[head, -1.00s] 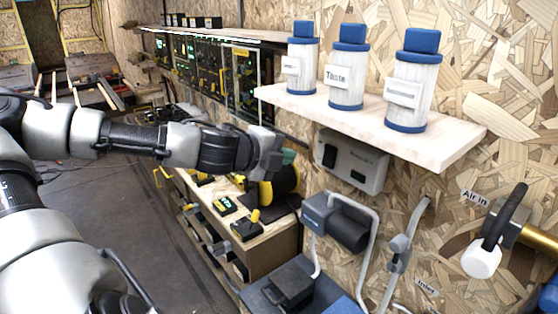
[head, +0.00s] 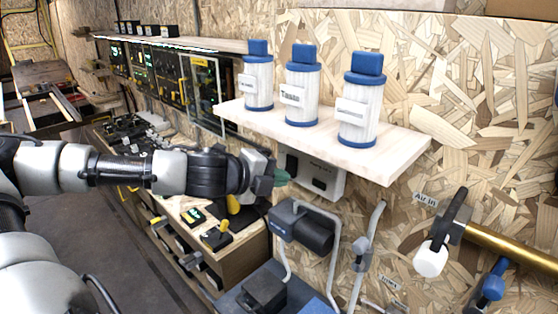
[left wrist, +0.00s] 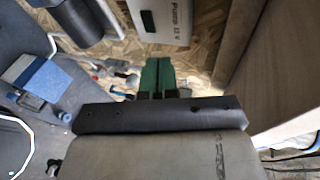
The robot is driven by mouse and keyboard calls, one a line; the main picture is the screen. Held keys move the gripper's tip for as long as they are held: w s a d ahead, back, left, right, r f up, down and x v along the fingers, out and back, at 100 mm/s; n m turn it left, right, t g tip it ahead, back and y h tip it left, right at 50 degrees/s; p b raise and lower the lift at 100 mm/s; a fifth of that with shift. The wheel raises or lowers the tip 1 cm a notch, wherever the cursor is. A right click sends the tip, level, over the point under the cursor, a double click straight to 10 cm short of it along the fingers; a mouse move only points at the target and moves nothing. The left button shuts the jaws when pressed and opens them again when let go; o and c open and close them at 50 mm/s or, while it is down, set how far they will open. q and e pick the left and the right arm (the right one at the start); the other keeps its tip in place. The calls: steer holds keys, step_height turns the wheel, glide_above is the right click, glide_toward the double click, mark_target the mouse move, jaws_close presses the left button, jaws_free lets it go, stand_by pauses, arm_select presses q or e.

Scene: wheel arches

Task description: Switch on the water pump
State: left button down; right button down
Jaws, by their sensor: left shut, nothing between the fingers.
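The grey wall box (head: 330,186) is under the white shelf in the head view, with dark switch-like parts on its front. My right gripper is not in view.
The shelf (head: 400,150) with labelled white-blue canisters (head: 302,88) overhangs the box. A dark motor-like device (head: 303,228) and grey pipes sit below. A brass pipe with a black-and-white valve (head: 440,235) is at right. A bench with yellow-black tools is below the arm.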

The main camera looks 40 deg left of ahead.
arm_select(q)
steer(key=s+a+n+y+p, duration=0.2)
steer(key=s+a+p, duration=0.2)
steer(key=a+p, duration=0.3)
steer(key=shift+f+y+p, duration=0.3)
steer(key=shift+f+p, duration=0.1)
steer(key=shift+p, duration=0.15)
glide_toward(290, 172)
steer(key=p+x, duration=0.2)
steer(key=x, duration=0.5)
steer(key=shift+w+f, duration=0.1)
stand_by(0.4)
